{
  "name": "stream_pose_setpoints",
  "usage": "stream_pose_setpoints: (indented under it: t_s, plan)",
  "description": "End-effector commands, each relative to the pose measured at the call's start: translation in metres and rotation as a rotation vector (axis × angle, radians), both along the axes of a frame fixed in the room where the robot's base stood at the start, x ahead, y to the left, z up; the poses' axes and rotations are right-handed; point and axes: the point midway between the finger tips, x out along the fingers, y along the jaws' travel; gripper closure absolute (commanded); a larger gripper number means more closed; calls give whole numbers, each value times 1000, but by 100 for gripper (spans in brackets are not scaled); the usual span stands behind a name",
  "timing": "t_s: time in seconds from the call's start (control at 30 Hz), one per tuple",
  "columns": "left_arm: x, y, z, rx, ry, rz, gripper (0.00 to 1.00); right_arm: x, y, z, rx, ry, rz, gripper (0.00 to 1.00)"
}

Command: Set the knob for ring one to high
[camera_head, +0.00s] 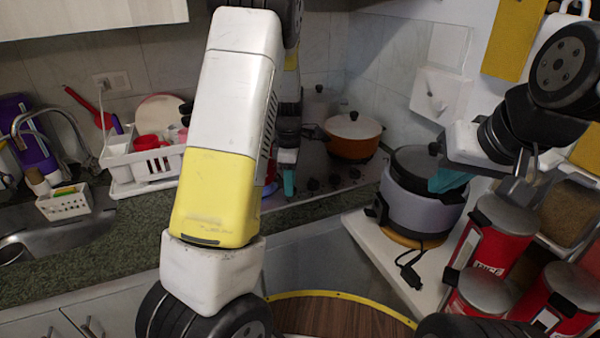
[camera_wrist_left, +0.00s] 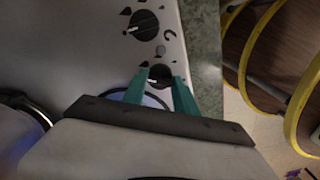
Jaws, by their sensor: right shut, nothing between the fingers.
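The stove's black knobs show in the left wrist view. One knob (camera_wrist_left: 160,75) lies between or just beyond my left gripper's teal fingertips; I cannot tell whether they touch it. Another knob (camera_wrist_left: 143,25) stands further up, with its white pointer turned left. Which one serves ring one is not readable. My left gripper (camera_wrist_left: 161,78) is parted, its fingers on either side of the nearer knob. In the head view my left gripper (camera_head: 288,178) is over the cooktop's front, left of the visible knobs (camera_head: 335,179). My right gripper (camera_head: 450,180) is shut beside the rice cooker.
An orange pot (camera_head: 352,145) stands at the cooktop's back. The rice cooker (camera_head: 418,208) and red canisters (camera_head: 505,230) fill the right side. A white dish rack (camera_head: 140,165) is at left. Blue light shows by a burner (camera_wrist_left: 38,112) in the wrist view.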

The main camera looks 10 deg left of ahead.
Motion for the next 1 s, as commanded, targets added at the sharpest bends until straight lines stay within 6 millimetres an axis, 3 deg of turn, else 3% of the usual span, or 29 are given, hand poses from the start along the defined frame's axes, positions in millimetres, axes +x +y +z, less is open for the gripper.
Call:
stream_pose_setpoints:
  t_s: [0.03,0.1,0.27,0.6,0.9,0.93,1.0]
  plan:
    - [0,0,0,0,-1,0,91,0,0,0,0,0,0,100]
    - [0,0,0,0,-1,0,100,0,0,0,0,0,0,100]
    - [0,0,0,-1,-1,-50,100,0,0,0,0,0,0,100]
    - [0,0,1,-1,-1,-364,100,0,0,0,0,0,0,100]
    - [1,0,1,0,-2,-376,100,0,0,0,0,0,0,100]
    - [1,0,1,0,-2,-376,60,0,0,0,0,0,0,100]
    - [0,0,1,0,-2,-375,46,0,0,0,0,0,0,100]
